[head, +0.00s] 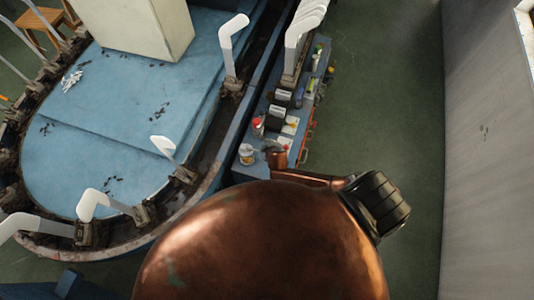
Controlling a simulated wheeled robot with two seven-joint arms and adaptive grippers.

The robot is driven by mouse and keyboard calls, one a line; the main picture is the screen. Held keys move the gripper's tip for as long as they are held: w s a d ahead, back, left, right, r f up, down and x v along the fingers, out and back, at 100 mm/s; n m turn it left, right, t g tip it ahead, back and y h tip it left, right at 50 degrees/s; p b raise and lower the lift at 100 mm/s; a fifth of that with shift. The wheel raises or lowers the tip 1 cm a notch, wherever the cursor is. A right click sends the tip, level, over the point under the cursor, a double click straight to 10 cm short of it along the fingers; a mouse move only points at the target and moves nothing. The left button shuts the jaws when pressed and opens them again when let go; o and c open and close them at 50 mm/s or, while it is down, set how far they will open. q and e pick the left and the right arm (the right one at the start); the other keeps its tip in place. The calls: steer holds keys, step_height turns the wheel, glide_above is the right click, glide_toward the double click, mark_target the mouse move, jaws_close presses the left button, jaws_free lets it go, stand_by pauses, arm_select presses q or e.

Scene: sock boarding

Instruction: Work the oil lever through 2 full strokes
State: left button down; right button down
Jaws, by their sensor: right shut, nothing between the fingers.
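My right gripper (271,146) is small in the head view, at the near end of the narrow blue bench. It looks shut and empty. My copper-coloured forearm (281,160) is behind it, and my large copper body covers the bottom middle of the view. I cannot make out the oil lever for certain. It may be hidden by my arm or body, or too small to tell. Whether my right gripper touches anything there is unclear. My left gripper is not in view.
The narrow bench (247,138) holds a white tub (246,154), a red-topped bottle (258,125) and other small items. White foot forms (233,38) stand around the oval blue-topped machine (120,135) at left. Green floor (400,90) is clear at right, beside a grey wall (485,130).

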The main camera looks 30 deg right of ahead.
steer(key=f+b, duration=0.1)
steer(key=f, duration=0.1)
steer(key=f+b, duration=0.3)
steer(key=shift+s+d+f, duration=0.2)
steer(key=shift+s+f, duration=0.05)
steer(key=shift+f, duration=0.3)
stand_by(0.9)
steer(key=shift+s+f+b, duration=0.1)
steer(key=shift+f+b, duration=0.35)
steer(key=shift+s+d+f+b, duration=0.1)
steer(key=shift+d+f+b, duration=0.05)
steer(key=shift+f+b, duration=0.85)
steer(key=shift+s+d+f+b, duration=0.1)
steer(key=shift+f+b, duration=0.6)
steer(key=shift+f, duration=0.55)
stand_by(2.0)
stand_by(0.5)
steer(key=shift+w+a+r+p, duration=0.15)
steer(key=shift+r+p, duration=1.15)
steer(key=shift+r, duration=0.1)
steer(key=shift+w+a+r+p, duration=0.1)
steer(key=shift+r+p, duration=1.15)
steer(key=shift+r, duration=0.1)
